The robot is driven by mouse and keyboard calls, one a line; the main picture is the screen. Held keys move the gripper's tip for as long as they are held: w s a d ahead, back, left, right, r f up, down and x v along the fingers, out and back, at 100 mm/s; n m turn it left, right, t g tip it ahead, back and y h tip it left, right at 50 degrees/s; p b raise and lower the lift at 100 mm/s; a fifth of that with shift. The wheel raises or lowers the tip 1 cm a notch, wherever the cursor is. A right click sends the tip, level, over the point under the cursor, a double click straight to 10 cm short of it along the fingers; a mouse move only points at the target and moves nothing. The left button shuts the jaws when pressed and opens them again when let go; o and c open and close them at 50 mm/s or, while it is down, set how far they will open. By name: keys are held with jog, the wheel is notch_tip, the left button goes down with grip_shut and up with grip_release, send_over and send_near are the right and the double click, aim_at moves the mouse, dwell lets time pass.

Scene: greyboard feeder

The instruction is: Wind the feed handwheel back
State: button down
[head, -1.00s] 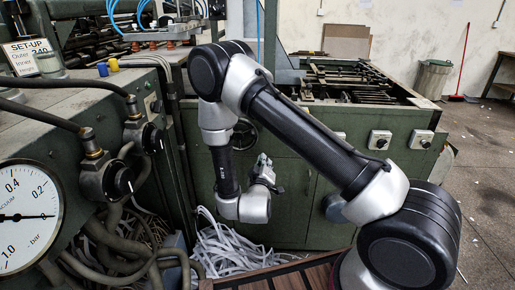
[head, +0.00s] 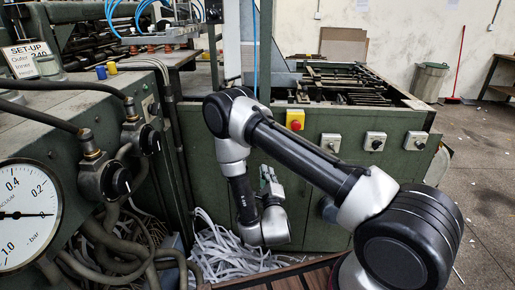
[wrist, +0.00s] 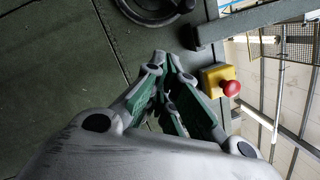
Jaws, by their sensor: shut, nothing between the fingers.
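The feed handwheel (wrist: 155,8) shows as a dark round rim at the top edge of the wrist view, cut off by the frame. It stands on the green machine panel, apart from my fingertips. In the head view my own arm hides it. My gripper (wrist: 172,62) has its fingers drawn together with nothing between them. In the head view my gripper (head: 266,176) points upward in front of the green cabinet front.
A yellow box with a red button (head: 295,119) sits on the cabinet's upper edge; it also shows close to my fingers in the wrist view (wrist: 220,80). Grey switch boxes (head: 375,141) lie to its right. Paper strips (head: 225,257) heap below.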

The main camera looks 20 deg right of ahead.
jog(key=w+a+r+m, duration=0.1)
jog(key=w+r+m, duration=0.2)
jog(key=w, duration=0.7)
notch_tip(320, 180, up, 2)
jog(key=shift+w+r, duration=0.1)
jog(key=shift+w, duration=0.15)
